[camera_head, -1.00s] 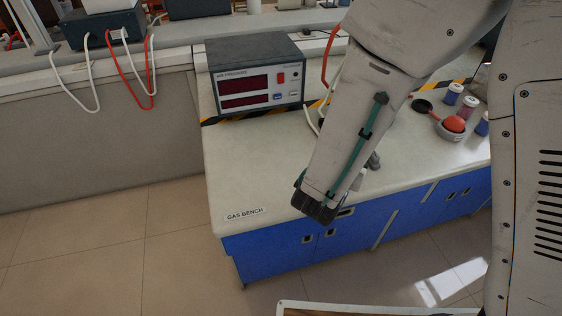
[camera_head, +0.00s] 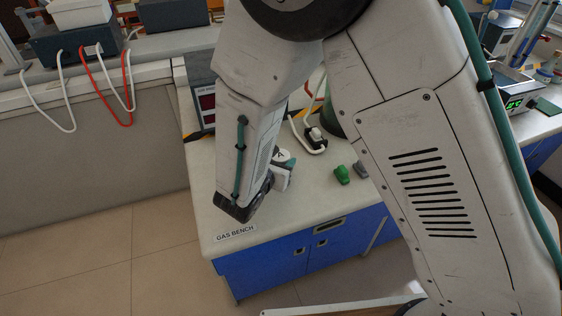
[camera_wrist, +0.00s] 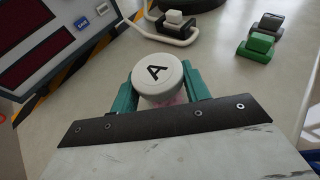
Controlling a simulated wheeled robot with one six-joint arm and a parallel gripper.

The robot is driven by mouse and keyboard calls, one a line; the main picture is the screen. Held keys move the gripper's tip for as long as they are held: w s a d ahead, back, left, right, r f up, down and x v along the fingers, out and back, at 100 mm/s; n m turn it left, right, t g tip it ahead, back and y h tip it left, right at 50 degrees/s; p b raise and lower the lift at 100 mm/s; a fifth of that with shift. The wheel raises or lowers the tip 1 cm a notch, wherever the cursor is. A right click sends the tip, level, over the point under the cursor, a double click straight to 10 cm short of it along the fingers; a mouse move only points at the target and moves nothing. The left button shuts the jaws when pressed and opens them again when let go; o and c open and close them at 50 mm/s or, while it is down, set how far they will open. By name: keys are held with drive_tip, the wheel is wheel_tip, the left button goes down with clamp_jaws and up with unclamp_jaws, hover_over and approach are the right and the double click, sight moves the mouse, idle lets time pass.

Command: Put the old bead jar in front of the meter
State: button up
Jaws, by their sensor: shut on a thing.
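A jar with a round white lid marked "A" (camera_wrist: 158,77) is between the teal fingers of my gripper (camera_wrist: 163,92). My gripper is shut on it; the jar's body is mostly hidden below the lid, with a little pink showing. In the head view the lid (camera_head: 283,156) shows just right of my wrist, over the gas bench (camera_head: 222,208). I cannot tell whether the jar touches the bench. The grey meter with dark red displays (camera_wrist: 50,38) is at upper left in the wrist view. In the head view the meter (camera_head: 202,100) is mostly hidden behind my arm.
A small green object (camera_head: 342,175) and a grey one (camera_head: 361,169) stand right of the jar. A white plug in a black-edged holder (camera_head: 316,138) with a white cable lies behind. Yellow-black tape (camera_wrist: 72,66) borders the meter. The bench's front left is clear.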

drive_tip(key=shift+f, duration=0.4)
drive_tip(key=shift+f, duration=0.15)
drive_tip(key=o, duration=1)
drive_tip(key=shift+o, duration=0.2)
drive_tip(key=shift+s+a+r, duration=0.2)
drive_tip(key=shift+s+r, duration=0.1)
drive_tip(key=v, duration=1.1)
drive_tip(key=shift+s, duration=0.2)
